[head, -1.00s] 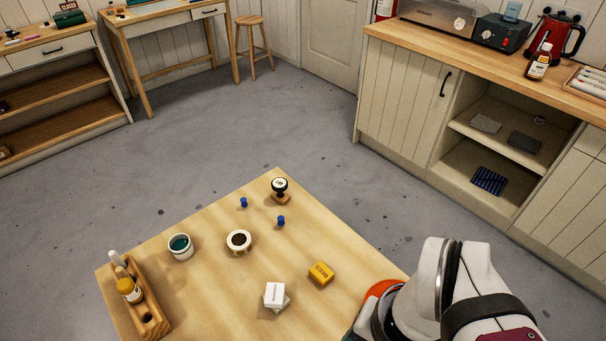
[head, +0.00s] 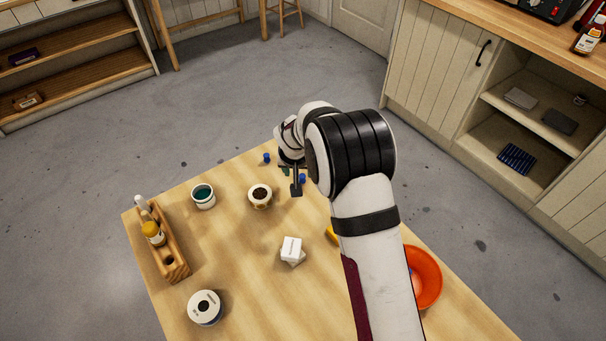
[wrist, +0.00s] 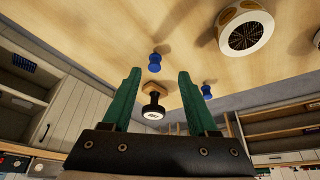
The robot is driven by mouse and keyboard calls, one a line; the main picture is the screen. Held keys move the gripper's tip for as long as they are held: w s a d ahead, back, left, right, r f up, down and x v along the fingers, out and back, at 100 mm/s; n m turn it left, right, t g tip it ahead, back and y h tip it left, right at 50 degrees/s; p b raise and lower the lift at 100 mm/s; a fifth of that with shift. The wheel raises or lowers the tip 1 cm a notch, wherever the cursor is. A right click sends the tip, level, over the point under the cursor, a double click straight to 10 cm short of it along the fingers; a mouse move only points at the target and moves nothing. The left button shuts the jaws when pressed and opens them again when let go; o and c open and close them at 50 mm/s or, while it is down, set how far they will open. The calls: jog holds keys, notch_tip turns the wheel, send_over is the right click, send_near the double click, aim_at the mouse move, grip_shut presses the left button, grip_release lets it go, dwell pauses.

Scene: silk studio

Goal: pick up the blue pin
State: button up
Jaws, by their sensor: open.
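Two small blue pins stand on the wooden table. The nearer blue pin (head: 302,179) is close beside my gripper (head: 297,173) in the head view, partly crowded by the arm. The other blue pin (head: 267,158) stands farther left. In the wrist view my gripper (wrist: 160,73) has its green fingers spread and empty. There the nearer pin (wrist: 155,62) shows just beyond the gap between the fingertips, and the other pin (wrist: 206,91) shows outside the right finger. I see no contact with either pin.
A black-handled stamp (wrist: 153,105) shows between the fingers, behind the nearer pin. A round pot (head: 260,196), a teal-filled cup (head: 203,196), white blocks (head: 291,250), a wooden bottle rack (head: 172,250), a white spool (head: 205,308) and an orange bowl (head: 426,277) stand on the table.

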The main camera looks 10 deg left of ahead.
aim_at(302, 176)
jog(key=x, duration=0.5)
jog(key=shift+w+d+f, duration=0.1)
jog(key=shift+w+d, duration=0.05)
jog(key=shift+d, duration=0.25)
grip_shut()
